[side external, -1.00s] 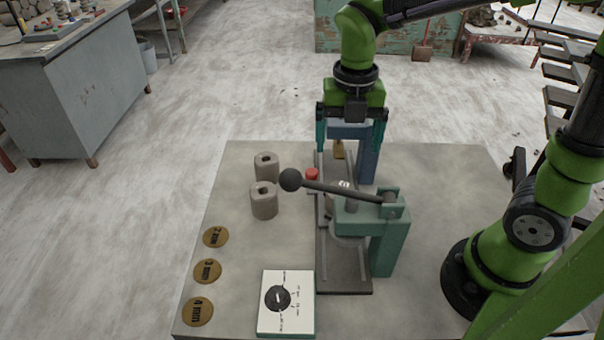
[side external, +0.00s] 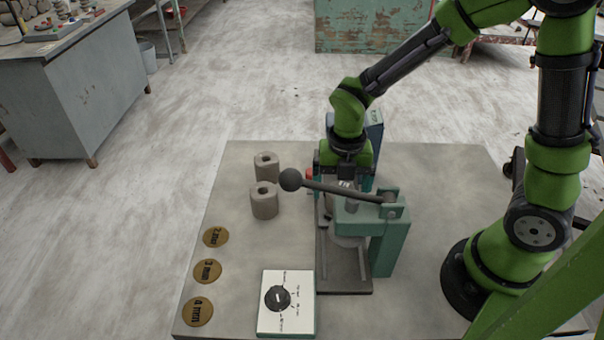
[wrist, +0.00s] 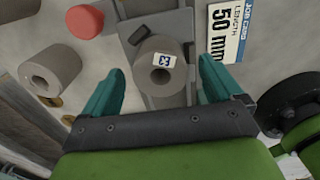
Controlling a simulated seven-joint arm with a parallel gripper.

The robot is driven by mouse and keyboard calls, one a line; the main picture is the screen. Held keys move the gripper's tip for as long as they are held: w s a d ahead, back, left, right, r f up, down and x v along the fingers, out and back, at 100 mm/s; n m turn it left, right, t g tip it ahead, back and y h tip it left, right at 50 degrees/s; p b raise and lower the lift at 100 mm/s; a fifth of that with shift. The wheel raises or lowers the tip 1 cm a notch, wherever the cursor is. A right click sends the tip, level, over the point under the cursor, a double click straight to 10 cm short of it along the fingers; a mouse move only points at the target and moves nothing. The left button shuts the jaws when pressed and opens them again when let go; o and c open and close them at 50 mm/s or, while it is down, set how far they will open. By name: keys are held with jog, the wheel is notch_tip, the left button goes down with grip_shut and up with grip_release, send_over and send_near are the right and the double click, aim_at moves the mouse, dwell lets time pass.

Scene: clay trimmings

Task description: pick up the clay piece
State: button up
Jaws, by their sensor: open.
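The clay piece (wrist: 162,80) is a grey-brown cylinder with a central hole and a small white label with dark blue marking. In the wrist view it sits on a dark metal track (wrist: 165,22), between my two teal fingers and slightly beyond their tips. My gripper (wrist: 162,66) is open, with a gap on both sides of the piece. In the side view my gripper (side external: 343,182) is low over the track, behind the green lever press (side external: 388,235). The press and my wrist largely hide the fingers and the piece there.
Two plain clay cylinders (side external: 264,199) (side external: 266,167) stand left of the track. The press lever's black ball (side external: 291,180) reaches out near my gripper. A red button (wrist: 85,22) and a "50 mm" job card (wrist: 228,30) flank the track. A dial box (side external: 286,302) and brass discs (side external: 207,271) lie in front.

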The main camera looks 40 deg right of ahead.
jog(key=shift+c, duration=0.4)
jog(key=shift+r, duration=0.15)
jog(key=c, duration=1.3)
